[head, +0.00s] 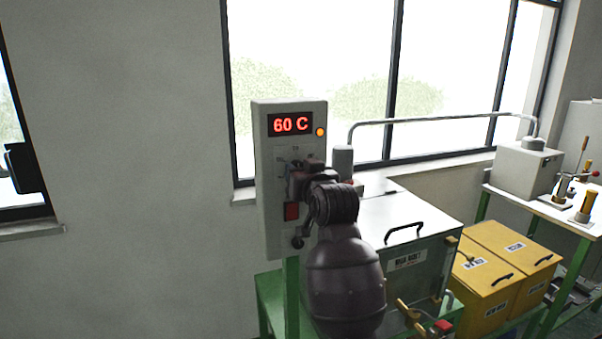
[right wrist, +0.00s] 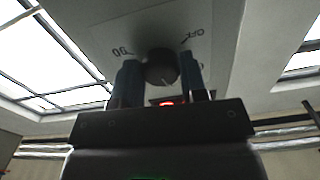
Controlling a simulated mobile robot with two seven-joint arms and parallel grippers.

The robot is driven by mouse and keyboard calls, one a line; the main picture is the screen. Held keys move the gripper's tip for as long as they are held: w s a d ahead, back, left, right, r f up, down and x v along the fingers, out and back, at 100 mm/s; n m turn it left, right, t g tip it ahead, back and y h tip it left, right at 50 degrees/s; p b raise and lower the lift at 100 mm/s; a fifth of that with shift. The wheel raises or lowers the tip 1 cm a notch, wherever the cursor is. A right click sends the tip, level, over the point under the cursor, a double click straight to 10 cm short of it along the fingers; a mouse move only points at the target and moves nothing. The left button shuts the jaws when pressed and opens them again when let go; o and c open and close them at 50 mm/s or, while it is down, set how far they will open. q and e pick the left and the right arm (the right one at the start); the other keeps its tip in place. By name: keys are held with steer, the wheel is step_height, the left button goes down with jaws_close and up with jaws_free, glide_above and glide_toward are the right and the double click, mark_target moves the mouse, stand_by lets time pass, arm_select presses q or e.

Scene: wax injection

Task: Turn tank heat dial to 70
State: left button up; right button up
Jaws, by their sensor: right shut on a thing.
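The control box (head: 257,210) stands on a green post in the head view, and its red display (head: 290,124) reads 60 C. The dark round dial (right wrist: 160,66) shows in the right wrist view, with a pale line near its lower edge. It lies between "90" and "OFF" marks on a pale plate. My right gripper (right wrist: 158,74) is shut on the dial, one finger on each side. In the head view my right gripper (head: 303,180) and wrist hide the dial. A dark block at the left edge may be my left gripper (head: 24,168); its jaws cannot be made out.
An orange lamp (head: 320,132) glows beside the display. A red switch (head: 291,211) sits low on the box. A metal tank (head: 400,225) with a black handle stands close on the right, then yellow bins (head: 490,290). The wall on the left is clear.

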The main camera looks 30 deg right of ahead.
steer(key=shift+m, duration=1.1)
steer(key=o, duration=0.9)
steer(key=b+v, duration=0.1)
steer(key=v, duration=1)
steer(key=shift+a+b, duration=0.15)
steer(key=shift+b, duration=0.15)
steer(key=shift+w, duration=0.1)
